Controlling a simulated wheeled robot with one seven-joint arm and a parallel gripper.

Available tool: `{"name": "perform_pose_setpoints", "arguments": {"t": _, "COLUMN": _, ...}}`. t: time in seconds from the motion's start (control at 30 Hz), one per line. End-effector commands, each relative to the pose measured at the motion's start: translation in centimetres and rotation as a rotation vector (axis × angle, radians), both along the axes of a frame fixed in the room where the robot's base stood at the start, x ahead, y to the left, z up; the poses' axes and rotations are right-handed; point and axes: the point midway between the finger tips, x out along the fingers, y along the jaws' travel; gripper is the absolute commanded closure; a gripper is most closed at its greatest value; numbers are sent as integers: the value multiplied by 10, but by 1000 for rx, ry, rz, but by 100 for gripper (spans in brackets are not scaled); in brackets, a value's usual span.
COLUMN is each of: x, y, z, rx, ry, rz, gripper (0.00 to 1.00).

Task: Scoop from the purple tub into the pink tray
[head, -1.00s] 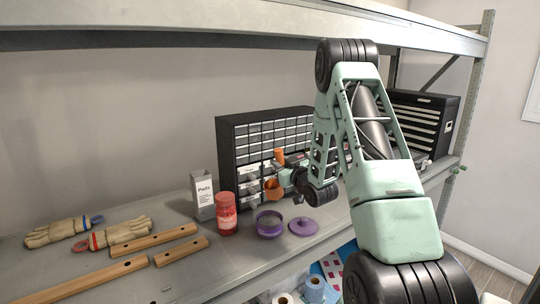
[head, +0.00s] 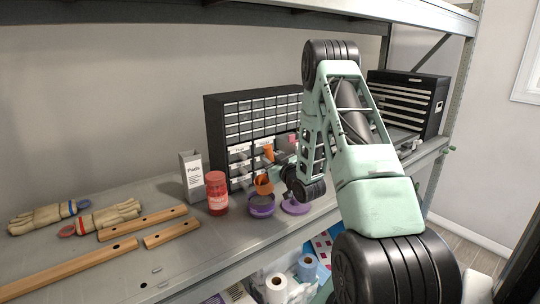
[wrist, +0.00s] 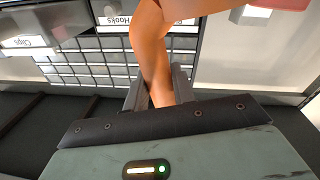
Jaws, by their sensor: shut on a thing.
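My gripper (head: 277,172) is shut on an orange scoop (head: 263,185). The scoop's handle sticks up and its cup hangs low, just above or at the mouth of the purple tub (head: 262,208); I cannot tell whether it has entered. In the wrist view the orange handle (wrist: 151,50) sits between the fingers (wrist: 158,92). The tub's contents are hard to see. A small pink patch (head: 293,138) shows beside my arm, and a pink edge (wrist: 283,3) shows at the top right of the wrist view; this may be the pink tray, mostly hidden.
A purple lid (head: 295,208) lies right of the tub. A red jar (head: 217,194) and a grey Pads box (head: 191,176) stand left. A drawer cabinet (head: 228,125) is close behind. Gloves (head: 105,216) and wooden bars (head: 140,223) lie further left. An upper shelf (head: 200,20) hangs overhead.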

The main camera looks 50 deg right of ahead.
Motion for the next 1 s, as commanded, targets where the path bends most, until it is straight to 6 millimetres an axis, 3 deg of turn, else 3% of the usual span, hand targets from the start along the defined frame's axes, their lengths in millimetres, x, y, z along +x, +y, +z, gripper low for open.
{"name": "perform_pose_setpoints", "arguments": {"t": 0.1, "x": 0, "y": 0, "z": -16, "rx": 0, "ry": -1, "rz": 0, "gripper": 100}}
{"name": "perform_pose_setpoints", "arguments": {"t": 0.6, "x": 0, "y": 1, "z": -56, "rx": 4, "ry": 6, "rz": 2, "gripper": 100}}
{"name": "perform_pose_setpoints", "arguments": {"t": 1.0, "x": -1, "y": 1, "z": -63, "rx": 5, "ry": 13, "rz": 0, "gripper": 100}}
